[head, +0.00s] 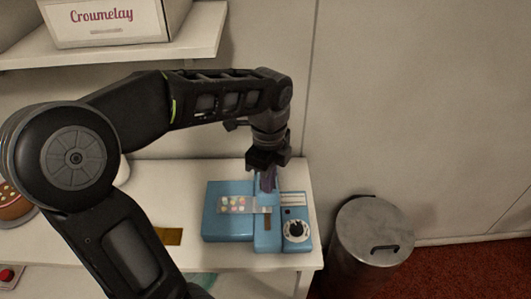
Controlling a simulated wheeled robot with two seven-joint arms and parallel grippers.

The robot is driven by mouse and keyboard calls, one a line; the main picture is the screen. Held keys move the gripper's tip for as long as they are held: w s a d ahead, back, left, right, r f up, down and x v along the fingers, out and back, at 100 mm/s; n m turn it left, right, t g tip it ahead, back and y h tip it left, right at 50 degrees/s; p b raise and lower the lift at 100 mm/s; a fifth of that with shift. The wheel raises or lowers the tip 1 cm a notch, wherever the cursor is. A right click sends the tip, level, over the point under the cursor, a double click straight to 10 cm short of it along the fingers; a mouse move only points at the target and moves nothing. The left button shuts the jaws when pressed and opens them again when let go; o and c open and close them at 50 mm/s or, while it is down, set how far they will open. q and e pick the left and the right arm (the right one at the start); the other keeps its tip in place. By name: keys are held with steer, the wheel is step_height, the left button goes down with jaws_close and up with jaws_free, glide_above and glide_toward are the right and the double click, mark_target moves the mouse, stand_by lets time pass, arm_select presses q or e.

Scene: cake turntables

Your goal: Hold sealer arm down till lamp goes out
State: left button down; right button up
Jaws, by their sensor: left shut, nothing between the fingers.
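The blue sealer (226,228) stands on the white counter near its right end. A control panel with a dark dial on a white disc (297,231) is on the right side. I cannot make out whether a lamp is lit. My left gripper (268,182) points down at the back part of the sealer arm, shut and empty; contact is hard to tell. My right gripper is not in view.
A grey metal bin (373,232) stands on the floor right of the counter (190,259). A shelf (140,50) with a white box labelled Croumelay (105,22) is above. A gold-coloured flat piece (168,236) and a cake (14,203) are left.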

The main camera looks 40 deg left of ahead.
arm_select(q)
steer(key=shift+r+p, duration=0.95)
steer(key=shift+r, duration=0.6)
